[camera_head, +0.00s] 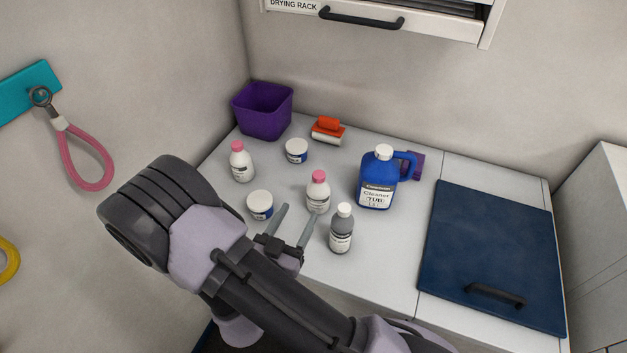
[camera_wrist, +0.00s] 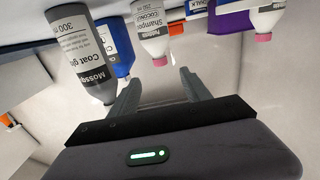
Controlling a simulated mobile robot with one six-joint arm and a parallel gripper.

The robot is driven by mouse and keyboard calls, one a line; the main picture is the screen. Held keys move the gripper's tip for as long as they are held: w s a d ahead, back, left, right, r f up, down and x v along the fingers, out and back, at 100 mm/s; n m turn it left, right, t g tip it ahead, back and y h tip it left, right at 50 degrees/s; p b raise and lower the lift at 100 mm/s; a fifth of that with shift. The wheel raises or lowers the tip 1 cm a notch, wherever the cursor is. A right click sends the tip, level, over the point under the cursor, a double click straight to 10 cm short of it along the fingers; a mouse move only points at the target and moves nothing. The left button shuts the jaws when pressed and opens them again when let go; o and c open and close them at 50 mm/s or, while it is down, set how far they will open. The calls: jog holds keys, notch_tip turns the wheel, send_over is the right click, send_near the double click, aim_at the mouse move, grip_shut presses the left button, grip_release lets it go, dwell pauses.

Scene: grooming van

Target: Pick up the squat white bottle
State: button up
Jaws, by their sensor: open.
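Two white bottles with pink caps stand on the counter, and both look short and broad. One bottle (camera_head: 318,198) is just beyond my fingertips; its label reads shampoo, coconut in the wrist view (camera_wrist: 150,28). The other bottle (camera_head: 241,167) stands at the left, near the wall; it is at the right in the wrist view (camera_wrist: 265,20). I cannot tell for sure which is the squat one. My gripper (camera_head: 297,214) is open and empty, low over the counter's front. In the upside-down wrist view the coconut bottle is between and beyond its fingers (camera_wrist: 160,80).
A grey bottle (camera_head: 341,232) stands close right of my fingers. White jars (camera_head: 260,206) (camera_head: 296,151) stand left and behind. A blue jug (camera_head: 377,182), an orange brush (camera_head: 328,131) and a purple bin (camera_head: 263,112) are farther back. A dark blue panel (camera_head: 494,255) lies at right.

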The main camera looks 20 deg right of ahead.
aim_at(316, 183)
jog(key=x, duration=1.4)
jog(key=shift+d+f, duration=0.1)
jog(key=shift+f, duration=0.2)
grip_shut()
dwell(0.5)
